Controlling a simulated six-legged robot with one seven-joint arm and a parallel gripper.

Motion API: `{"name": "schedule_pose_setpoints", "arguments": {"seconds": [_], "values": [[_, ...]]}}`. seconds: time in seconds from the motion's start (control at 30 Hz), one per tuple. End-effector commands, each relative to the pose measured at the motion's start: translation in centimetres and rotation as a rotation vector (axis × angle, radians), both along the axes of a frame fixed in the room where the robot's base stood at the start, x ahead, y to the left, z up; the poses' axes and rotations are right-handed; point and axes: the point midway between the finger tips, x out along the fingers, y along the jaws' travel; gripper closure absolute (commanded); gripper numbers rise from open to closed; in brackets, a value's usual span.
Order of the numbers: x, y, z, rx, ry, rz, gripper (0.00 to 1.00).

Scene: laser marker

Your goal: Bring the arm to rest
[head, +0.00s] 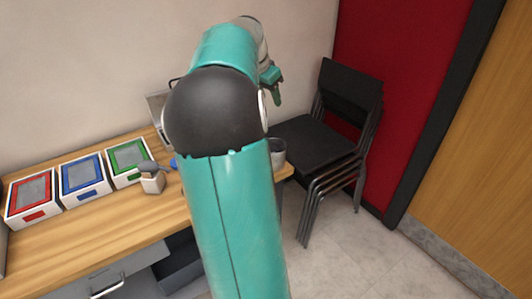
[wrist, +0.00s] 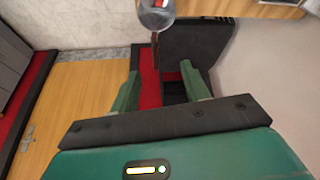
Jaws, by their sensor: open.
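My gripper (head: 275,88) is raised above the right end of the wooden table (head: 110,221), in front of the stacked chairs in the head view. My teal and black arm fills the middle of that view and hides part of the table. In the wrist view the two green fingers of my gripper (wrist: 160,82) stand well apart. Nothing is held between them. The gap shows only the red wall and a dark chair further off.
Trays in red (head: 33,196), blue (head: 83,177) and green (head: 128,160) line the table's left. A small white holder (head: 152,182) stands right of them. A grey cup (head: 279,151) is at the right end. Black stacked chairs (head: 318,140) stand beyond; floor at right is clear.

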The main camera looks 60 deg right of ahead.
Motion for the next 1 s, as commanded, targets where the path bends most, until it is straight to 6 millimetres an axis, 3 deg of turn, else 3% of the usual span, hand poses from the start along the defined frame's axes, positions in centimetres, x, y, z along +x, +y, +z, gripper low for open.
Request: {"name": "schedule_pose_setpoints", "arguments": {"seconds": [0.33,0.47,0.57,0.77,1.0], "values": [[0.1,0.1,0.0,0.001,-0.002,0.004,0.53],[1.2,2.2,0.2,0.017,-0.02,0.072,0.53],[3.1,6.4,0.5,0.043,-0.05,0.202,0.53],[6.7,18.3,1.0,0.085,-0.107,0.575,0.53],[6.8,33.1,0.6,0.08,-0.133,1.039,0.53]]}}
